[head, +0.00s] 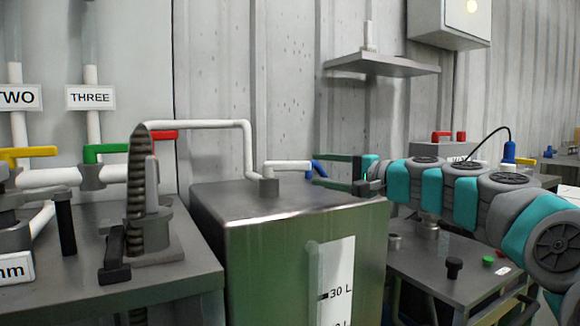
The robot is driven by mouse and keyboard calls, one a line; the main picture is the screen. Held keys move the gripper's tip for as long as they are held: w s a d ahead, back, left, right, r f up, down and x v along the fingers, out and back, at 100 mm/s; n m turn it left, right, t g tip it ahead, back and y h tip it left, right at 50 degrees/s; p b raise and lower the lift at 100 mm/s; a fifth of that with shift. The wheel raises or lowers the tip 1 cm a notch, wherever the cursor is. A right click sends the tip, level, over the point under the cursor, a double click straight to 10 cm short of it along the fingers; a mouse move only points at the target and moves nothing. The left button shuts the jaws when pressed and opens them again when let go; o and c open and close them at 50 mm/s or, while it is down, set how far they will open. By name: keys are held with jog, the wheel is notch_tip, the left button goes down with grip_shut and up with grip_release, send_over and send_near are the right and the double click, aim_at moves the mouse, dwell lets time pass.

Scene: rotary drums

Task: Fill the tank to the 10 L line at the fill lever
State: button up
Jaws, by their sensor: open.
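The tank (300,225) is a metal box in the middle of the head view. A white scale strip (338,262) on its front shows a 30 L mark. A lower label is cut off by the picture's edge, so the 10 L line and the liquid level are not visible. A blue lever handle (319,168) stands behind the tank's top, by a white pipe; it may be the fill lever. My gripper (325,171) reaches in from the right, its fingers apart above and below the blue handle. I cannot tell whether they touch it.
Red (163,135), green (105,151) and yellow (28,154) handles sit on pipes at the left, near signs TWO (18,97) and THREE (90,97). A ribbed hose (137,185) stands on the left bench (185,265). A right bench (440,272) carries small knobs.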

aim_at(302, 168)
jog(key=shift+p+x, duration=0.3)
jog(key=shift+x, duration=3.6)
jog(key=shift+c, duration=0.3)
grip_shut()
